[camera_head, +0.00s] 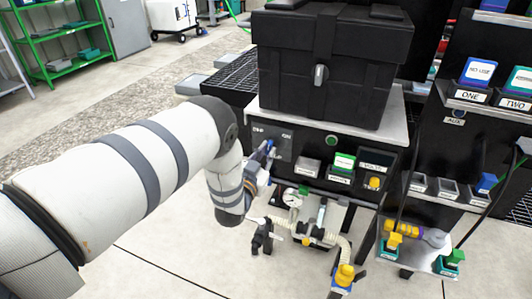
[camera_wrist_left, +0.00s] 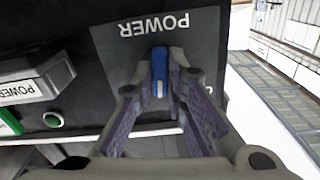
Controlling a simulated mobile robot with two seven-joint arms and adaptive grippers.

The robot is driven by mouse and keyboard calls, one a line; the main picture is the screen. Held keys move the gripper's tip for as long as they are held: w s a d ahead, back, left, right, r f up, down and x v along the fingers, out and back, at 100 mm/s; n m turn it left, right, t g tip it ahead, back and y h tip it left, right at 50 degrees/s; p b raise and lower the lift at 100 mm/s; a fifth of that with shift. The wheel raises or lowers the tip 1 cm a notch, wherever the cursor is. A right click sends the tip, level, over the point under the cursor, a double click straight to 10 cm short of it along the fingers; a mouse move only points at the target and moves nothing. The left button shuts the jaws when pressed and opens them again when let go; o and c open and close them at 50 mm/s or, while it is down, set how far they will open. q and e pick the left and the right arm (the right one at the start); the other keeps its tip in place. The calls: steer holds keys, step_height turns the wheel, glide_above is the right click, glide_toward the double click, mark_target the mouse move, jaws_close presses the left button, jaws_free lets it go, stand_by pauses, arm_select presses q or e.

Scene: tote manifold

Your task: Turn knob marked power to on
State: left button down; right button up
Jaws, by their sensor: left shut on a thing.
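The power knob (camera_wrist_left: 160,72) is blue with a pale line on it and sits on a dark panel plate (camera_wrist_left: 115,60). The word POWER is printed on the plate and reads upside down in the left wrist view. My left gripper (camera_wrist_left: 161,80) has its fingertips closed on both sides of the knob. In the head view my left gripper (camera_head: 262,158) reaches the left end of the black front panel (camera_head: 315,137), its fingers partly hidden by my arm. My right gripper is not in view.
A black case (camera_head: 330,55) stands on the bench above the panel. A round green button (camera_head: 331,141) and several label holders (camera_head: 308,167) lie to the right of the knob. A gauge and hose assembly (camera_head: 300,225) is below. Open floor (camera_head: 165,235) lies at the left.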

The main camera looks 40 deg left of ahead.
arm_select(q)
steer(key=m, duration=0.3)
steer(key=shift+m, duration=0.3)
steer(key=shift+s+f+m, duration=0.1)
steer(key=shift+m, duration=1.7)
steer(key=c, duration=1.6)
jaws_free()
steer(key=v, duration=1.2)
